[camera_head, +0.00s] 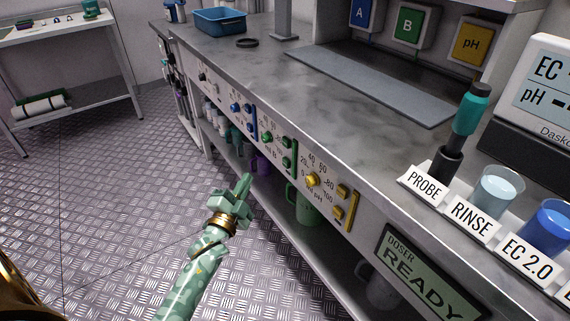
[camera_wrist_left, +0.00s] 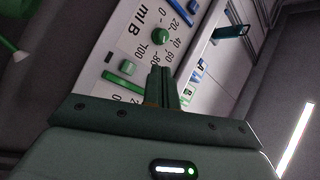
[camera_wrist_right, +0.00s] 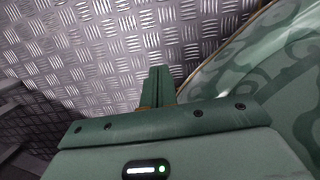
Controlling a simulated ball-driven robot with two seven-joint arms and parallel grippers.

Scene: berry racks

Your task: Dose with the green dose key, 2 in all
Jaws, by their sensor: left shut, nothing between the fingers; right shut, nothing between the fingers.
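The doser's green section, marked "ml B", is on the bench's front face. It has a round green knob (camera_head: 267,138) and two green keys, an upper one (camera_head: 288,141) and a lower one (camera_head: 287,162). I cannot read which is the dose key. In the left wrist view the knob (camera_wrist_left: 160,36) and a green key (camera_wrist_left: 127,67) show beyond the fingers. My left gripper (camera_head: 245,182) is shut and empty, low in front of the green section, apparently apart from the keys. The doser display (camera_head: 425,275) reads "READY". My right gripper (camera_wrist_right: 158,86) is shut and empty above the metal floor.
Blue keys (camera_head: 235,107) lie left of the green section, and a yellow knob (camera_head: 312,180) with yellow keys lies right. A shelf below holds mugs, including a green mug (camera_head: 305,205). A probe (camera_head: 460,125) and cups stand on the bench. The floor at left is clear.

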